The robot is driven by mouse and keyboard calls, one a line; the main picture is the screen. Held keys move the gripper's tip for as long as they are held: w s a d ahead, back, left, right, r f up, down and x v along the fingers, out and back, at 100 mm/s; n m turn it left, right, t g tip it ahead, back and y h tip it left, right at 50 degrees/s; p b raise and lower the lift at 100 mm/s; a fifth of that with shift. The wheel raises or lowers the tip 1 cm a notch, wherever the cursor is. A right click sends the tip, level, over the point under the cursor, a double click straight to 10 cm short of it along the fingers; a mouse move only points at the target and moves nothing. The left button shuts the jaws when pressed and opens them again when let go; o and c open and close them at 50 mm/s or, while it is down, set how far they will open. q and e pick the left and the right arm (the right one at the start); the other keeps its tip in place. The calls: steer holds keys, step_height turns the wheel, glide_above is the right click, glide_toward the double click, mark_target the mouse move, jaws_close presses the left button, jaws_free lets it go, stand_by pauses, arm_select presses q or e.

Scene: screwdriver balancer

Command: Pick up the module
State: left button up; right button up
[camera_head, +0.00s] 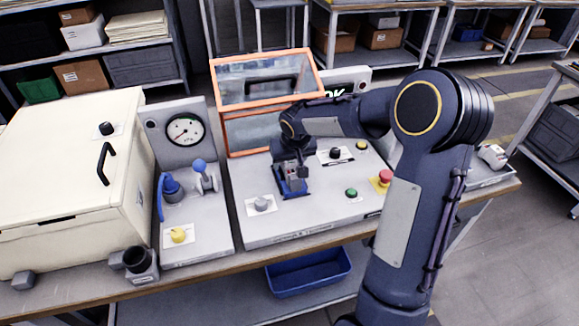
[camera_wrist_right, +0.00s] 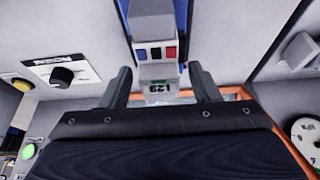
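The module is a small grey block with dark, red and blue patches on its face; in the right wrist view the module (camera_wrist_right: 154,28) lies in line with the gap between my fingers, and a label with digits shows below it. It sits at a blue holder (camera_head: 292,190) on the grey panel in the head view. My right gripper (camera_head: 293,163) is above the holder, pointing down. In the wrist view the right gripper's (camera_wrist_right: 158,72) fingers are apart, one on each side of the module, with gaps visible. My left gripper is not in view.
An orange-framed clear box (camera_head: 265,80) stands behind the panel. Around the holder are a grey knob (camera_head: 262,204), a green button (camera_head: 351,192) and a red button (camera_head: 385,177). A gauge station (camera_head: 186,130) and a cream case (camera_head: 70,170) are at left.

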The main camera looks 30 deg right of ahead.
jaws_close()
steer(key=shift+r, duration=0.15)
steer(key=shift+w+r, duration=0.1)
steer(key=shift+r, duration=0.1)
steer(key=r, duration=0.3)
steer(key=shift+d, duration=0.2)
steer(key=s+d+r, duration=0.1)
steer(key=s+d, duration=0.1)
steer(key=d, duration=0.6)
steer(key=s+d+r, duration=0.1)
steer(key=s+d, duration=0.1)
steer(key=d, duration=0.7)
steer(key=shift+s+r, duration=0.15)
steer(key=shift+s, duration=0.05)
